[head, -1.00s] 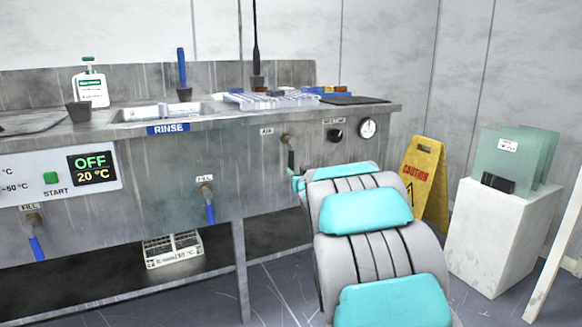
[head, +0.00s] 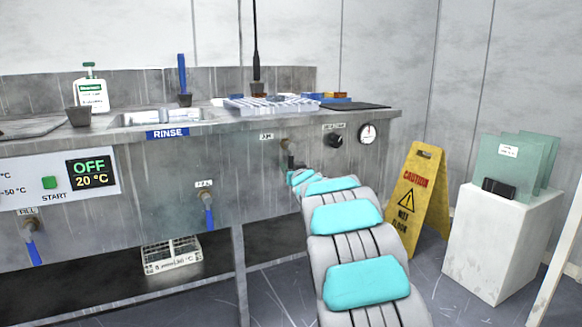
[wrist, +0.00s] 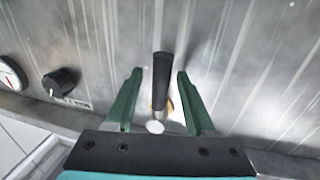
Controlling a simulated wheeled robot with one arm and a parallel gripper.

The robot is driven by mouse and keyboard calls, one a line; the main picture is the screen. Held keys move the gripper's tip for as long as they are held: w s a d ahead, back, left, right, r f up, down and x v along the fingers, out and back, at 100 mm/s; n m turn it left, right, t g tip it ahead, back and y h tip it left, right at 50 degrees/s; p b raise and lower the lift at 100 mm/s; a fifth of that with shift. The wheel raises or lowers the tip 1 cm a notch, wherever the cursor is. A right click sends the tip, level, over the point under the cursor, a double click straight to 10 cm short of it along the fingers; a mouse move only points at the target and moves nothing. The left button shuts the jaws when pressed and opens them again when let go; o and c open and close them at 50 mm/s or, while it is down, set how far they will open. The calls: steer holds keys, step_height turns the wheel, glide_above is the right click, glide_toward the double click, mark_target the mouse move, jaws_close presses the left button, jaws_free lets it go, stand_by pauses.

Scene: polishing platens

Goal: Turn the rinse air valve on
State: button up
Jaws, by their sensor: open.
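The air valve (head: 285,145) is on the front panel of the steel sink bench, beside a small label (head: 266,136) that seems to read AIR. In the wrist view, its black lever handle (wrist: 161,85) lies between my two green fingers, with a gap on each side. A brass-coloured part and a round pale end show below the handle there. My gripper (wrist: 158,74) is open around the handle and not clamped on it. In the head view my arm covers most of the gripper and the lower part of the valve.
A black knob (head: 333,139) and a round gauge (head: 367,134) sit right of the valve. A blue-handled fill valve (head: 207,205) is to its left. A yellow caution sign (head: 415,190) and a white block (head: 497,245) with glass plates stand at right.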

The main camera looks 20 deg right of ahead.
steer(key=shift+w, duration=0.2)
steer(key=shift+r, duration=0.1)
steer(key=shift+c, duration=0.2)
jaws_close()
stand_by(1.0)
